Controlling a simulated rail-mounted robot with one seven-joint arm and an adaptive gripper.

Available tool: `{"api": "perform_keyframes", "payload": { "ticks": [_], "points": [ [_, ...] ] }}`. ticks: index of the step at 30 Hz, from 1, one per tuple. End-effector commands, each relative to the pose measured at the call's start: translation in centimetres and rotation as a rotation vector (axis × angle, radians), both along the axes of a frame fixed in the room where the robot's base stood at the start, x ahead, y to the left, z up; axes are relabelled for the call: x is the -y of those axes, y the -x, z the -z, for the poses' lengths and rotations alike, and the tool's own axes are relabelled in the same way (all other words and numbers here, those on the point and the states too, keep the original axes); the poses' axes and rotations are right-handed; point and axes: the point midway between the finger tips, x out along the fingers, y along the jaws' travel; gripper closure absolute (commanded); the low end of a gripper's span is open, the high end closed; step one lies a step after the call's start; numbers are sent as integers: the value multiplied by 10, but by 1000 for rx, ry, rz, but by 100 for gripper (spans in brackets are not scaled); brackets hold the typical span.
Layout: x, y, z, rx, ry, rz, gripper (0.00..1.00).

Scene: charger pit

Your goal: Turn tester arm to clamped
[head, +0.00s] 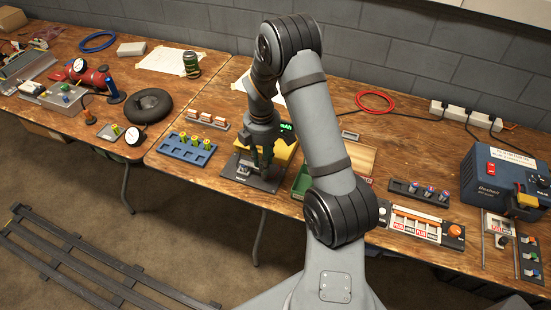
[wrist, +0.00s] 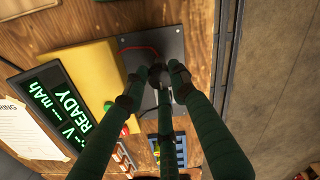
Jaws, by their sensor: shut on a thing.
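The tester is a yellow box (wrist: 82,82) with a green-lit display (wrist: 56,110) reading READY in the wrist view; the head view shows part of its yellow body (head: 285,150) behind my gripper. A dark base plate (wrist: 165,43) lies beside the box, and its edge also shows in the head view (head: 238,170). My gripper (wrist: 158,76) is low over this plate, its dark green fingers closed around the tester arm. The fingers hide most of the arm, so its exact angle cannot be told. My gripper in the head view (head: 262,160) points down at the plate.
A blue tray with yellow-green cells (head: 187,148) stands left of the plate. A rack with orange-and-white pieces (head: 207,119) is behind that tray. A green open box (head: 301,180) is close on the right. The table's front edge is near the plate.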

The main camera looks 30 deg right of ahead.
Motion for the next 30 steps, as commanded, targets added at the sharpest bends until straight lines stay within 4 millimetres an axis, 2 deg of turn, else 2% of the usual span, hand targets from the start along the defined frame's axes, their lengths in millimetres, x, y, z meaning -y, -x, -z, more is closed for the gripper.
{"api": "perform_keyframes", "payload": {
  "ticks": [15,16,25,30],
  "points": [
    [-5,-1,0,-1,1,-29,100],
    [-5,-1,0,-1,1,-29,73],
    [-5,-1,0,0,1,-26,55],
    [-5,-1,0,0,0,-26,55]
  ]
}}
